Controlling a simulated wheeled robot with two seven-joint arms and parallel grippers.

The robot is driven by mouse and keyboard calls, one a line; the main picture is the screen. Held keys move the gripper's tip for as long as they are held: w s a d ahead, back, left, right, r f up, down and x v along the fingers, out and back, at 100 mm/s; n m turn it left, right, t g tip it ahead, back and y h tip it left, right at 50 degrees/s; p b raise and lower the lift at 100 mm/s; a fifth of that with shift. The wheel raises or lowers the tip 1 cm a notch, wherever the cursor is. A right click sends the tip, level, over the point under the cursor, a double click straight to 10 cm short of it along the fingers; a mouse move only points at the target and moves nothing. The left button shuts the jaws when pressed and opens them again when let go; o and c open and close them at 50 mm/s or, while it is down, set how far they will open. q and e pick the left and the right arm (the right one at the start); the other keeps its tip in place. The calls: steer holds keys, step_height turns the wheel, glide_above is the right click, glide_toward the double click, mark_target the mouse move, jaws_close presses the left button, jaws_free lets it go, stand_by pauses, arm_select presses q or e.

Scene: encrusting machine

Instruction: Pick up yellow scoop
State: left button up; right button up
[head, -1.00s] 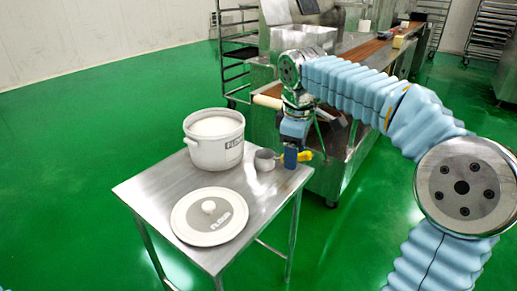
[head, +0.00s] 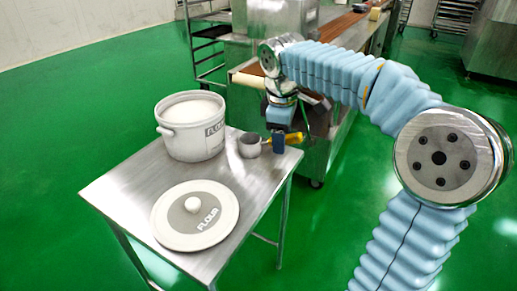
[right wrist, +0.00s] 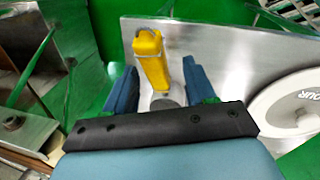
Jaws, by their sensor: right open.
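The scoop has a grey metal cup (head: 249,145) and a yellow handle (head: 294,138). It is at the right corner of the steel table (head: 133,181), with the handle pointing right. My right gripper (head: 279,145) points down over the handle, just right of the cup, and hides part of the handle. In the right wrist view the yellow handle (right wrist: 151,62) shows between the two blue fingers (right wrist: 160,88), with gaps on both sides. The fingers are apart and hold nothing. My left gripper is not in view.
A white flour pot (head: 190,135) stands left of the cup. Its round lid (head: 165,226) lies near the table's front; the lid also shows in the right wrist view (right wrist: 268,105). A steel machine with a conveyor (head: 345,28) stands behind the table.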

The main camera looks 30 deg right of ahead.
steer(key=f, duration=0.3)
steer(key=shift+w+d+f+b, duration=0.3)
steer(key=shift+w+f, duration=0.05)
steer(key=shift+w, duration=0.05)
steer(key=shift+c, duration=0.3)
jaws_close()
steer(key=shift+r, duration=0.15)
